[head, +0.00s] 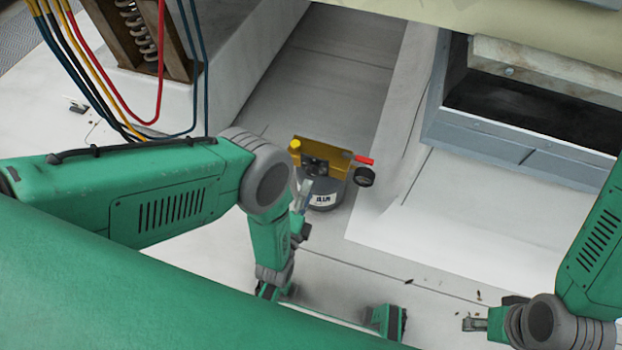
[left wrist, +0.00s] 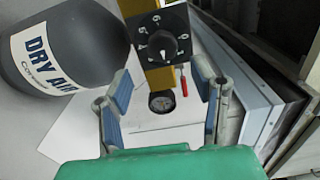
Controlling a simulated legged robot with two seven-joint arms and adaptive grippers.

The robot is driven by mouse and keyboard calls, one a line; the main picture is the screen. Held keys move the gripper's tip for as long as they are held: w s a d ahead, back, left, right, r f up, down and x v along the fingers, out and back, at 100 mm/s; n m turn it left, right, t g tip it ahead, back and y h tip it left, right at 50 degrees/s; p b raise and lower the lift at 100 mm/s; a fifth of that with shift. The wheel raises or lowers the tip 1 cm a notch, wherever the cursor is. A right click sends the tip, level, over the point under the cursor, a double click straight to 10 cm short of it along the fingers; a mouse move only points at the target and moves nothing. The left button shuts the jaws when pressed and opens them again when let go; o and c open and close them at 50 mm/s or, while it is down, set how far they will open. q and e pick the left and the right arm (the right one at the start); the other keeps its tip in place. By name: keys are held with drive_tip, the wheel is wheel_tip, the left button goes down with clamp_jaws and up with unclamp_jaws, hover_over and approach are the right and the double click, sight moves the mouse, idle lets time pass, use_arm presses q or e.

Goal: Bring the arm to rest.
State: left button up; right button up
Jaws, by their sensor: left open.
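My left gripper (head: 303,194) is open beside the yellow valve bracket (head: 329,157) on top of a dark cylinder (head: 323,197). In the left wrist view, its two blue-padded fingers (left wrist: 163,75) stand apart on either side of the bracket's lower end, with no clear grip on it. The cylinder (left wrist: 65,45) carries a "DRY AIR" label there, and a black numbered dial (left wrist: 163,45) sits on the bracket. My right gripper (head: 475,324) is small at the lower right, pointing left over the pale floor. Its finger opening is too small to tell.
A round gauge (head: 364,176) and a red handle (head: 363,160) stick out from the bracket. An open grey-blue housing (head: 530,155) stands at the right. Coloured hoses (head: 90,75) hang at the upper left. Small debris lies on the floor near my right gripper.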

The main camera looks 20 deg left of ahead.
use_arm(q)
drive_tip(key=shift+s, duration=0.9)
